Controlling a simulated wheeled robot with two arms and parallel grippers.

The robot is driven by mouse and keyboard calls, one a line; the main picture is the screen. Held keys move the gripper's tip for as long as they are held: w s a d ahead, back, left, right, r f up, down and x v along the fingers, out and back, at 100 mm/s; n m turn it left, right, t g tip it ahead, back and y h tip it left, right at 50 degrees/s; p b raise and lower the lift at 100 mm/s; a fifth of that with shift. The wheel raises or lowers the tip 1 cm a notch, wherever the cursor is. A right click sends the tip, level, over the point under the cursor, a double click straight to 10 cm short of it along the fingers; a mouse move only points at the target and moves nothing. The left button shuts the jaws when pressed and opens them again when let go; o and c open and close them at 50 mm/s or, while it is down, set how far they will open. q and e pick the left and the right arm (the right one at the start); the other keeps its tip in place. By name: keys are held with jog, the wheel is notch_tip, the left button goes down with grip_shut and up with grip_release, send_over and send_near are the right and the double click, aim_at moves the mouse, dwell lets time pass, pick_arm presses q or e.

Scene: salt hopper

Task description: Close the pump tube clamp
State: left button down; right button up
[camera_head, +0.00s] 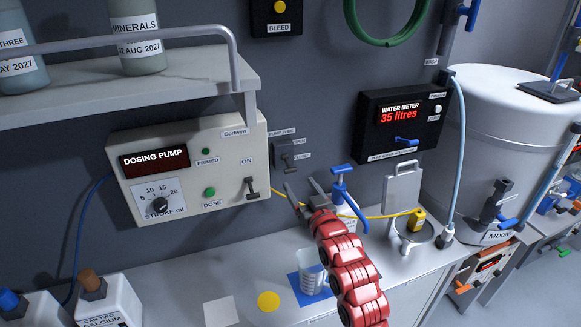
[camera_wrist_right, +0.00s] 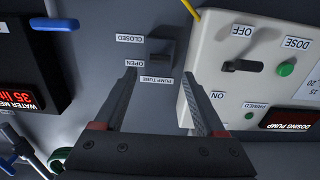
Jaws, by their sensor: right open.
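The pump tube clamp (camera_head: 288,154) is a small dark grey block with a lever on the wall, right of the dosing pump. Labels OPEN and CLOSED sit beside it. It also shows upside down in the right wrist view (camera_wrist_right: 162,46). I cannot tell for sure at which label its lever stands. My right gripper (camera_head: 304,188) is open and empty, a little below and in front of the clamp. In the right wrist view its two fingers (camera_wrist_right: 160,76) point toward the clamp, apart from it. My left gripper is not in view.
The dosing pump (camera_head: 187,165) with its own lever (camera_head: 250,187) is left of the clamp. The water meter (camera_head: 402,118) is to the right. A jug (camera_head: 312,278) on a blue mat and a blue-handled tap (camera_head: 342,185) stand near my arm. A shelf (camera_head: 120,90) overhangs the left.

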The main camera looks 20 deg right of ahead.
aim_at(291, 172)
jog(key=w+p, duration=0.3)
jog(key=w, duration=0.5)
jog(key=shift+w+a, duration=0.15)
jog(key=shift+w, duration=0.1)
jog(key=shift+f, duration=0.1)
grip_shut()
jog(key=f+t+b, duration=0.1)
jog(key=b, duration=0.4)
jog(key=shift+f, duration=0.1)
jog(key=shift+r, duration=0.3)
